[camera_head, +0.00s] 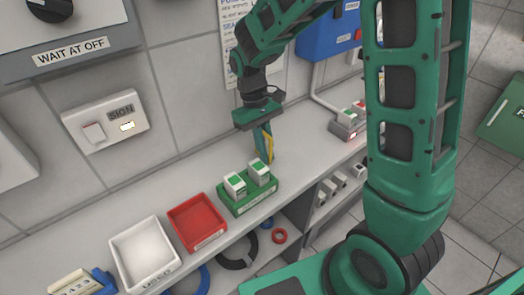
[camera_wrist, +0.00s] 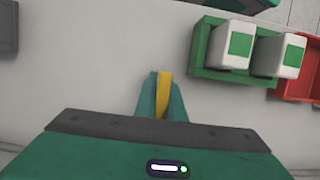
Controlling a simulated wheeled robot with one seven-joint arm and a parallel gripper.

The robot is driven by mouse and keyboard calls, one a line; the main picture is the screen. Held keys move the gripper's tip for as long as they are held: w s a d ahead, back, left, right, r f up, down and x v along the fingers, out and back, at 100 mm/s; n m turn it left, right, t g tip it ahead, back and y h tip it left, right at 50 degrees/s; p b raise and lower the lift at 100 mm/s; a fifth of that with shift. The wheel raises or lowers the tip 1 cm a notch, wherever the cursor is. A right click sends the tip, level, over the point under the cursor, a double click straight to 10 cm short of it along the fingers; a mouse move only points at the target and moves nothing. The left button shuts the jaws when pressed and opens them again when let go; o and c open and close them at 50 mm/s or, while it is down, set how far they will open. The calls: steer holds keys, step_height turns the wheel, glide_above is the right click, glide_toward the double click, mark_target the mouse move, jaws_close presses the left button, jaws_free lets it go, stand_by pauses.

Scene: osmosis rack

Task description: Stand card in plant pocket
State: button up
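My gripper (camera_head: 264,146) points down just above the shelf by the wall, behind the green holder. In the wrist view its two teal fingers (camera_wrist: 163,97) are shut on a thin yellow piece, seen edge-on, which seems to be the card (camera_wrist: 164,92). The yellow also shows between the fingers in the head view (camera_head: 267,142). The card's face and any writing are hidden. The green holder (camera_head: 250,203) carries two white blocks with green tops (camera_head: 235,184) and stands apart from the fingers. I cannot tell which place is the plant pocket.
A red bin (camera_head: 197,222) and a white bin (camera_head: 145,255) stand left of the holder. Bare shelf surrounds my gripper. The tiled wall is close behind, and rings hang below the shelf edge.

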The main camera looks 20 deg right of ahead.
steer(key=o, duration=0.4)
steer(key=shift+o, duration=0.2)
steer(key=shift+r, duration=0.1)
steer(key=v, duration=1.1)
steer(key=shift+w+a+r, duration=0.1)
steer(key=shift+w+r, duration=0.05)
steer(key=shift+r, duration=0.35)
